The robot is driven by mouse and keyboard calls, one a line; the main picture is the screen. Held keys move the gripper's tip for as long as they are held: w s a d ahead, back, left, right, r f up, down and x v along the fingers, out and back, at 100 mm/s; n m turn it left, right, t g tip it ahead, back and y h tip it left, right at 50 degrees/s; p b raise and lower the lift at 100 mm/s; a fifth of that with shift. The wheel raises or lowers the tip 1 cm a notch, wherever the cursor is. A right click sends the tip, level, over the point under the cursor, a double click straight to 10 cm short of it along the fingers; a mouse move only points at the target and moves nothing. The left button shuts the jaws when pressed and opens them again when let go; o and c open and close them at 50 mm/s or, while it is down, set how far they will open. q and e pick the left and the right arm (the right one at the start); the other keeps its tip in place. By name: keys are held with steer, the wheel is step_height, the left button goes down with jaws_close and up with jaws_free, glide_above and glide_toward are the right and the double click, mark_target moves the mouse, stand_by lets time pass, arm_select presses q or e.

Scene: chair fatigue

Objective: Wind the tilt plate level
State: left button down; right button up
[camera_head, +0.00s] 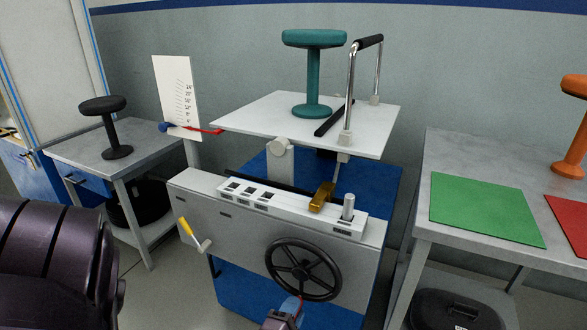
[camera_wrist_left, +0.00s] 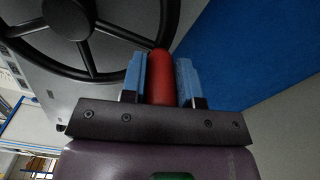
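The white tilt plate (camera_head: 250,112) carries a teal stool (camera_head: 313,75). At its left edge, a red pointer (camera_head: 205,130) lies near the low end of the numbered scale board (camera_head: 178,90); I cannot read the exact mark. Below is a black handwheel (camera_head: 303,269) on the grey machine front, also in the left wrist view (camera_wrist_left: 88,60). My left gripper (camera_head: 290,307) is at the wheel's lower rim. In the left wrist view its blue fingers (camera_wrist_left: 160,78) are closed on both sides of the wheel's red handle (camera_wrist_left: 161,85). My right gripper is not in view.
The machine also has a yellow-handled crank (camera_head: 189,231), a brass lever (camera_head: 322,197) and a metal peg (camera_head: 348,206). A chrome rail with a black grip (camera_head: 369,42) stands on the plate. A side table (camera_head: 70,150) with a black stool is left; a bench (camera_head: 470,155) is right.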

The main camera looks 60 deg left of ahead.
arm_select(q)
steer(key=c, duration=0.9)
jaws_free()
steer(key=shift+d, duration=0.15)
steer(key=shift+o, duration=0.2)
steer(key=shift+r, duration=0.15)
